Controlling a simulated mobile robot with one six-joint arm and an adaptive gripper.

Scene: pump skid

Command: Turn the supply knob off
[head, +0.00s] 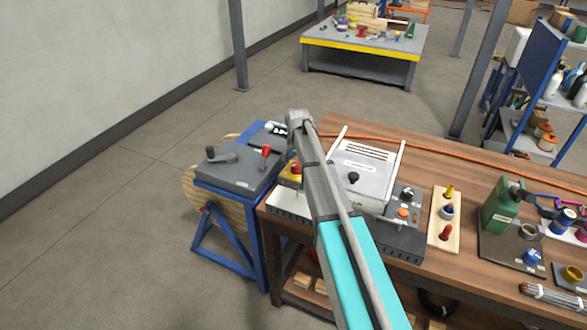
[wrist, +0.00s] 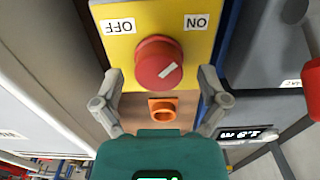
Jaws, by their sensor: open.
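The supply knob (wrist: 158,62) is red and round with a white pointer mark, on a yellow plate (wrist: 124,46). In the wrist view the mark slants up and right, to the side of the ON label (wrist: 196,22). The OFF label (wrist: 118,26) is at upper left; both read upside down. My gripper (wrist: 160,74) is open, one finger on either side of the knob's lower part, with gaps showing. In the head view a red knob on a yellow box (head: 293,172) shows beside my arm, which partly hides it; the jaws are not clear there.
In the head view, a white slotted box (head: 366,170) is right of my arm. A grey-topped stand (head: 236,172) with a black crank and red lever is at left.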

